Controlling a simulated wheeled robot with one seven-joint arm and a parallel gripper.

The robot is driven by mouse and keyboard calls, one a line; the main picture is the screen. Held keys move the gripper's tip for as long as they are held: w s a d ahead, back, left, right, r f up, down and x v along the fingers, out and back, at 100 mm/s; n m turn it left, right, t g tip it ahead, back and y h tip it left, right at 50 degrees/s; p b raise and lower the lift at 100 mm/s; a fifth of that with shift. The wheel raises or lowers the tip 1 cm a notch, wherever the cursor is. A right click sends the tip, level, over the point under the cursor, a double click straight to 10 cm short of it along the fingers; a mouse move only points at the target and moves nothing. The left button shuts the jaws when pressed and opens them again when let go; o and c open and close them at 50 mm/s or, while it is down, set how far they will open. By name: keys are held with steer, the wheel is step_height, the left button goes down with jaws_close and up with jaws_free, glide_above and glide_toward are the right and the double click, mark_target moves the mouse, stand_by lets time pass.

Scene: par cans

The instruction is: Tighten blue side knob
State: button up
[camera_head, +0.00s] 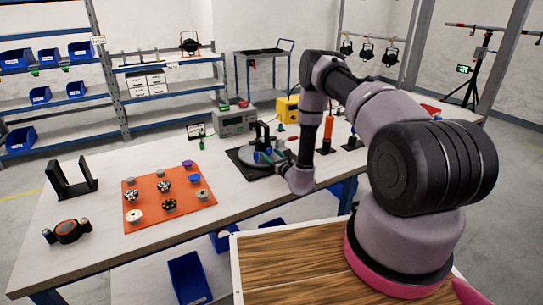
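My arm reaches over the workbench from the right. My gripper (272,158) is at the round grey plate (246,166) on a black base, near the bench's middle. A dark upright bracket (262,134) stands on that plate, close to the gripper. Small teal-green parts show around the gripper's end, and I cannot tell whether they are fingers or a knob. The finger gap is too small to read. An orange mat (150,222) to the left holds several small knobs, one of them blue-purple (187,163).
A grey instrument box (234,121) and a yellow case (287,108) stand behind the plate. An orange-handled tool (328,128) stands right of my forearm. A black U-shaped bracket (72,180) and a dark ring-shaped part (68,231) sit at the bench's left. Bare bench separates mat and plate.

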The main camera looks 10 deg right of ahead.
jaws_close()
steer(key=shift+d+m, duration=0.15)
steer(key=shift+m, duration=1.05)
steer(key=m, duration=0.2)
steer(key=shift+a+m, duration=0.2)
steer(key=shift+m, duration=0.1)
steer(key=shift+o, duration=0.6)
jaws_free()
steer(key=v, duration=1.1)
steer(key=shift+w, duration=0.1)
